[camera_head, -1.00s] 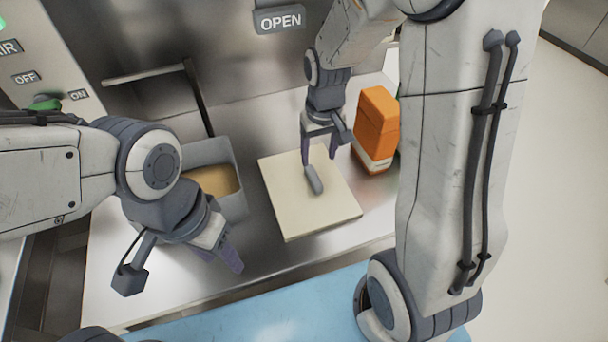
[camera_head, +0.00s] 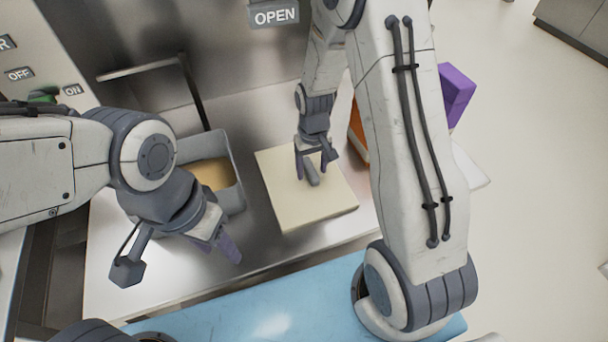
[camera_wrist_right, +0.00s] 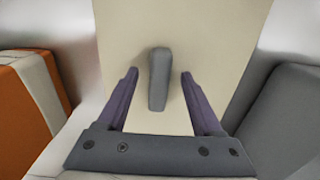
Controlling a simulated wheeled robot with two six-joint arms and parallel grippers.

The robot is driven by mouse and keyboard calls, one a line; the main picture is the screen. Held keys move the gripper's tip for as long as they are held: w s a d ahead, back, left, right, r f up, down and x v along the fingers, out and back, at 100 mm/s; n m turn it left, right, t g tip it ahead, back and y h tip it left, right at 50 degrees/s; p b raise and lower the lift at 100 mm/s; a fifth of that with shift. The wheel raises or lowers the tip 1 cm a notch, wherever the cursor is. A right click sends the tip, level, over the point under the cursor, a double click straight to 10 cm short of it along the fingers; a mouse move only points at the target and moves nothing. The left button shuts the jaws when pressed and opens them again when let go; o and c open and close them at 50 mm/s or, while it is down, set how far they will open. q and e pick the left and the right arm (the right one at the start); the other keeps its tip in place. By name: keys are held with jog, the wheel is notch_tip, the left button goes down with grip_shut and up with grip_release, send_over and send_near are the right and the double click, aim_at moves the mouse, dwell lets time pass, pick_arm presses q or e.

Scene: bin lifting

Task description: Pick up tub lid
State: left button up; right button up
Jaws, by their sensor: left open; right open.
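The tub lid (camera_head: 285,205) is a flat cream square with a raised grey bar handle (camera_head: 312,173). It lies on the metal counter in the head view and also fills the middle of the right wrist view (camera_wrist_right: 215,45). My right gripper (camera_head: 309,172) is over the lid with its fingers pointing down. In the right wrist view its open purple fingers (camera_wrist_right: 158,92) stand one on each side of the grey handle (camera_wrist_right: 158,78), with a gap on both sides. My left gripper (camera_head: 228,246) is open and empty, over the counter near the front of the grey tub.
A grey tub (camera_head: 233,198) with tan contents stands left of the lid. An orange box (camera_head: 358,130) is right of the lid, partly hidden by my right arm. A purple object (camera_head: 457,92) shows farther right. The counter's front strip is clear.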

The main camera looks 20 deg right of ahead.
jog(key=shift+f, duration=0.35)
grip_shut()
